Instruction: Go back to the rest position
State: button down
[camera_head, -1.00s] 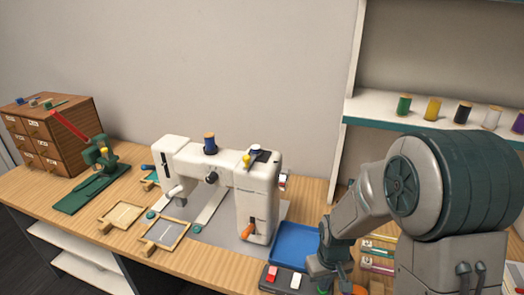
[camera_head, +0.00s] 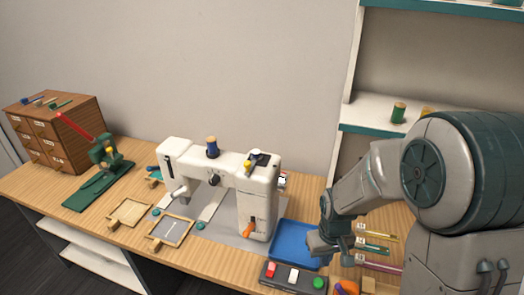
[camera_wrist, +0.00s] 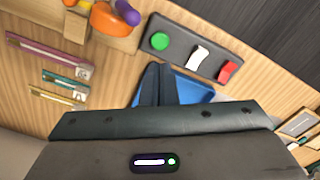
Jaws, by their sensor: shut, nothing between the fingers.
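My gripper (camera_head: 318,244) is above the blue tray (camera_head: 285,237) on the bench, to the right of the white sewing machine (camera_head: 255,208). In the wrist view its dark fingers (camera_wrist: 158,84) are together with nothing between them. They show over the blue tray (camera_wrist: 193,90), beside the dark switch panel (camera_wrist: 180,47) with green, white and red buttons. My gripper and forearm hide part of the tray in the head view.
The switch panel (camera_head: 278,281) lies at the bench's front edge. Coloured strips (camera_head: 374,248) lie to the right. A shelf (camera_head: 372,118) with a green spool (camera_head: 398,112) stands behind my arm. A drawer cabinet (camera_head: 62,130) and green stand (camera_head: 98,185) are at left.

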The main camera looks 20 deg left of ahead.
jog(key=s+d+r+m+t, duration=0.1)
jog(key=s+d+r+m, duration=0.1)
jog(key=s+d+r, duration=0.4)
jog(key=s+d+r+m+t, duration=0.2)
jog(key=s+d+r, duration=0.4)
jog(key=r, duration=0.6)
jog(key=shift+s+m, duration=0.35)
jog(key=shift+m, duration=0.45)
